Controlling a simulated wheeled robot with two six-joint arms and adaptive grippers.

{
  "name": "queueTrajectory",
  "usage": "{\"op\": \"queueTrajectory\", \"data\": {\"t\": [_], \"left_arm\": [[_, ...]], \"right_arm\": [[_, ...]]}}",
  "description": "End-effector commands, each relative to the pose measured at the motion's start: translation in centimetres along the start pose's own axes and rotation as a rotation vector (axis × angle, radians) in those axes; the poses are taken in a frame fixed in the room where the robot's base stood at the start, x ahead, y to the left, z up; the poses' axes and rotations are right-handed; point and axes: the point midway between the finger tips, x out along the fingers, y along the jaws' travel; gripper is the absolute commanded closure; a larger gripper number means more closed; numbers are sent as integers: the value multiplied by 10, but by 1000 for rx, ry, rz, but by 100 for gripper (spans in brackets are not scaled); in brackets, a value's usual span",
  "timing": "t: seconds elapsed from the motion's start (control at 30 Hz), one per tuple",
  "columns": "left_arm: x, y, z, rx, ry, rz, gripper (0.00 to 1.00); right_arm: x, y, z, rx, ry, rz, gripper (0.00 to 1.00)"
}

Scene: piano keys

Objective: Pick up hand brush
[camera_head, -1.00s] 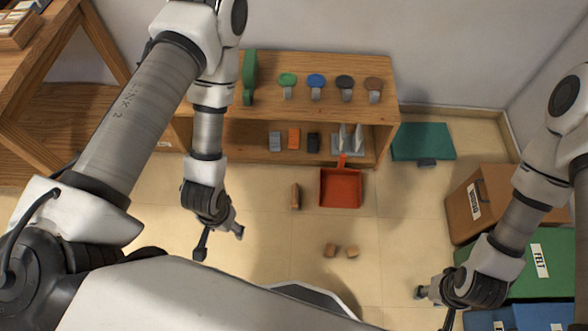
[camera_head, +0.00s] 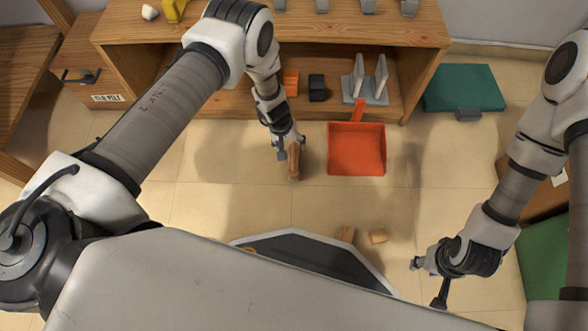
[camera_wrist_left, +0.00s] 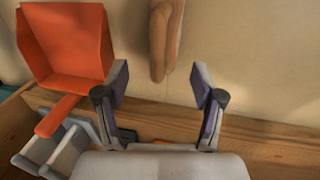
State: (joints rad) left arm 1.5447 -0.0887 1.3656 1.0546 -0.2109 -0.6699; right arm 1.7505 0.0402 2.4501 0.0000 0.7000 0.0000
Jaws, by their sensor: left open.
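The hand brush (camera_head: 294,165), a narrow brown wooden piece, lies on the floor left of the orange dustpan (camera_head: 356,150). My left gripper (camera_head: 289,148) is at its shelf-side end in the head view and covers part of it. In the left wrist view the brush (camera_wrist_left: 165,40) lies beyond my open, empty left fingers (camera_wrist_left: 160,82), roughly in line with the gap between them. Its far end is cut off by the frame's edge. My right gripper (camera_head: 428,284) has its fingers spread over the floor at the right, holding nothing.
A wooden shelf unit (camera_head: 425,75) stands just behind the brush, with an orange block, a black block and grey bookend-like pieces on its lower shelf. A green mat (camera_head: 465,88) is at the right.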

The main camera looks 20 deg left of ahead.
Motion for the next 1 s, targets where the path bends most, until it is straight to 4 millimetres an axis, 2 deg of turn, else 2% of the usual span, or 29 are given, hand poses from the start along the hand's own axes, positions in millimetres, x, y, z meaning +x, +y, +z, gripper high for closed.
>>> {"op": "queueTrajectory", "data": {"t": [0.03, 0.17, 0.4, 0.67, 0.8, 0.87, 1.0], "left_arm": [[12, -1, 0, 1, -1, 1, 32], [26, -2, 1, 0, -2, -1, 32], [69, -7, 3, 1, -1, -2, 32], [68, -6, 3, 0, -1, -3, 32], [68, -6, 3, 0, -1, -4, 81], [68, -6, 3, 0, -2, -4, 100], [68, -6, 3, 0, -1, -4, 100]], "right_arm": [[9, 0, 0, 0, 0, 0, 60], [19, 0, 0, 0, 0, 0, 60], [56, 0, 0, 1, 0, 0, 60], [53, 1, -1, 3, 2, 0, 60], [53, 1, -1, 3, 2, 0, 60], [54, 1, -1, 3, 2, 0, 60], [54, 1, -1, 3, 2, 0, 60]]}}
